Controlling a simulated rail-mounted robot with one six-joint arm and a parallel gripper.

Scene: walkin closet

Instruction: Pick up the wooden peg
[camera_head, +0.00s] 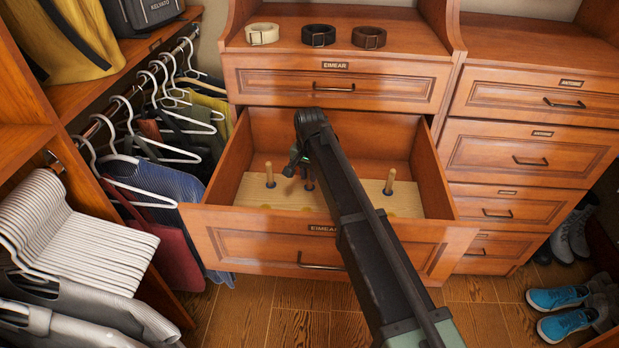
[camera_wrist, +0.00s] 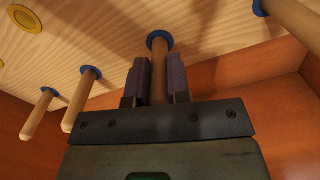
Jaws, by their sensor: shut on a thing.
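In the wrist view, a light wooden peg (camera_wrist: 159,72) stands between the two fingers of my gripper (camera_wrist: 158,82), which is shut on it. One end of the peg meets a blue ring (camera_wrist: 158,37) on the pale wooden board (camera_wrist: 115,30). No gap shows between peg and ring. In the head view, my gripper (camera_head: 296,165) is down inside the open drawer, over the board (camera_head: 240,191). My arm partly hides the gripper and the board there, and I cannot tell the held peg apart in that view.
Other pegs stand on the board, at its left (camera_head: 270,175) and right (camera_head: 389,182). A yellow ring (camera_wrist: 20,18) marks the board without a peg. The drawer front (camera_head: 235,243) and side walls surround the board. Hanging clothes (camera_head: 170,185) are close on the left. Belts (camera_head: 318,36) lie above.

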